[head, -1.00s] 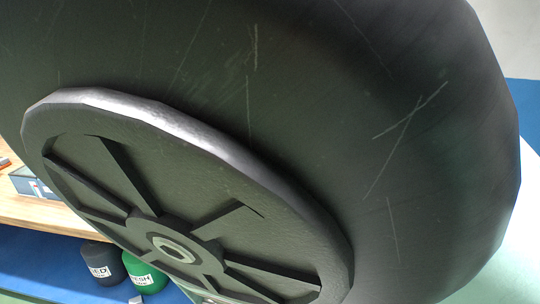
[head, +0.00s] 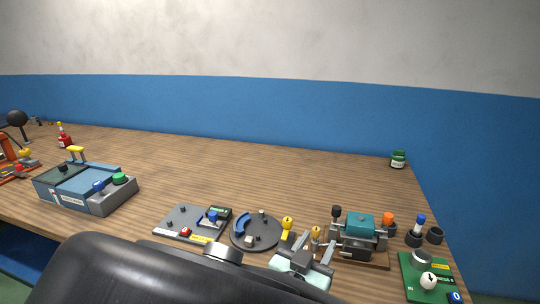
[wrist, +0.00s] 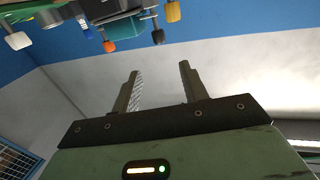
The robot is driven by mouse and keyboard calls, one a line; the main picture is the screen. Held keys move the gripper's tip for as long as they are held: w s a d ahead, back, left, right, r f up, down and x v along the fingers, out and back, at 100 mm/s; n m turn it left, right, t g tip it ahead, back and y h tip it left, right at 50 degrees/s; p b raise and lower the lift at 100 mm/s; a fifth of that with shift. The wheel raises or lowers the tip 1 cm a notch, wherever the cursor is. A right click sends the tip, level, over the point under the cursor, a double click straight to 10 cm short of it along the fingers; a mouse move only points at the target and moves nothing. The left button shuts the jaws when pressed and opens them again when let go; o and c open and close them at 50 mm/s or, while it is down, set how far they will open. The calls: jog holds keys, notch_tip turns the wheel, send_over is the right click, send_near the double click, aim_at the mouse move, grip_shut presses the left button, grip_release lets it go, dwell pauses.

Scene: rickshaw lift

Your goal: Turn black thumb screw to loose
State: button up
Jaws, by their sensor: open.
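A black knob (head: 336,211), which looks like the black thumb screw, stands upright at the left end of a fixture (head: 358,225) with a teal block, near the bench's right end. An orange knob (head: 389,219) is at the fixture's other end. My gripper (head: 318,242) is open and empty, in front and left of the fixture, apart from the black knob. In the wrist view, the black knob (wrist: 158,36) shows beyond my fingertips (wrist: 160,68), roughly in line with the gap between them. The orange knob (wrist: 109,46) is left of it there. The screw's threads cannot be made out.
Yellow-topped posts (head: 287,224) stand close to my gripper. A round dark plate (head: 255,232) and a grey panel (head: 190,224) lie left. A green board (head: 428,272) and black cups (head: 435,235) are right. The back of the bench (head: 240,165) is mostly clear.

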aim_at(337, 207)
jog(key=p+x, duration=0.3)
jog(key=x, duration=1.2)
grip_shut()
